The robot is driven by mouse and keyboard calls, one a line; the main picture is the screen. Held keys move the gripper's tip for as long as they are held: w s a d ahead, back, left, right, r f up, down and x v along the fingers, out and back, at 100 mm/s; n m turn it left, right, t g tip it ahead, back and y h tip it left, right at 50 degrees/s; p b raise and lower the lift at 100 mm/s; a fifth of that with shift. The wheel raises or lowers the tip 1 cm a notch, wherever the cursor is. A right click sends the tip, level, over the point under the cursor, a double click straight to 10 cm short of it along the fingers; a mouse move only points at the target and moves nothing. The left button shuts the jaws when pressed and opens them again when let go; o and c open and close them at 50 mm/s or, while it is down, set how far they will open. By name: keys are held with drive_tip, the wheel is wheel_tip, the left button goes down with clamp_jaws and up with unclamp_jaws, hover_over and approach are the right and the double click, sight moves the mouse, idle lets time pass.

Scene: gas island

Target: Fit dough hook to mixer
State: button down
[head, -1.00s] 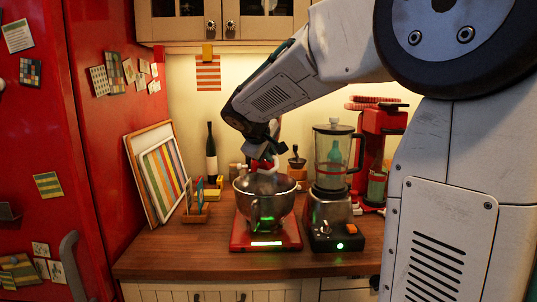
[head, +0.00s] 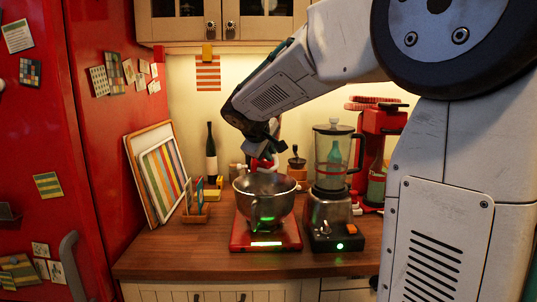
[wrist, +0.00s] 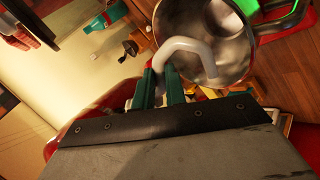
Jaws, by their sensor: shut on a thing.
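The red mixer (head: 262,237) stands on the wooden counter with its steel bowl (head: 264,204) on it. The bowl also shows in the wrist view (wrist: 238,62). My gripper (head: 262,156) is just above the bowl in the head view. In the wrist view, my gripper (wrist: 160,78) has its green fingers shut on the pale, curved dough hook (wrist: 190,47). The hook's bend overlaps the bowl in that view. The mixer's head is largely hidden behind my arm and gripper in the head view, so I cannot tell whether the hook touches it.
A blender (head: 332,185) stands close to the mixer's right, and a red machine (head: 372,135) is behind it. A dark bottle (head: 211,155) and a pepper mill (head: 297,162) stand at the back. Framed boards (head: 160,175) lean on the left. The front left counter is clear.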

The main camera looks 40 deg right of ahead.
drive_tip(key=shift+w+d+r, duration=0.35)
drive_tip(key=shift+w+r, duration=0.15)
drive_tip(key=shift+r, duration=0.05)
drive_tip(key=shift+w+d+r, duration=0.3)
drive_tip(key=shift+w+r, duration=0.15)
drive_tip(key=shift+r, duration=0.05)
drive_tip(key=c, duration=1.4)
unclamp_jaws()
drive_tip(key=shift+o, duration=0.2)
drive_tip(key=v, duration=0.7)
drive_tip(key=shift+a+r, duration=0.25)
drive_tip(key=shift+s, duration=0.15)
drive_tip(key=s+a+f+m+g+y, duration=0.1)
drive_tip(key=s+a+f, duration=0.4)
drive_tip(key=s, duration=0.5)
drive_tip(key=s+a+f+m+g+y, duration=0.1)
drive_tip(key=s+a+f+y, duration=0.3)
drive_tip(key=s+f, duration=0.4)
drive_tip(key=s+a+f+m+g+y, duration=0.1)
drive_tip(key=s+a+f+y, duration=0.2)
drive_tip(key=s, duration=1.1)
drive_tip(key=a+f, duration=0.3)
drive_tip(key=a, duration=0.1)
drive_tip(key=shift+s+f+g, duration=0.2)
drive_tip(key=shift+f+g, duration=0.1)
drive_tip(key=shift+f, duration=0.05)
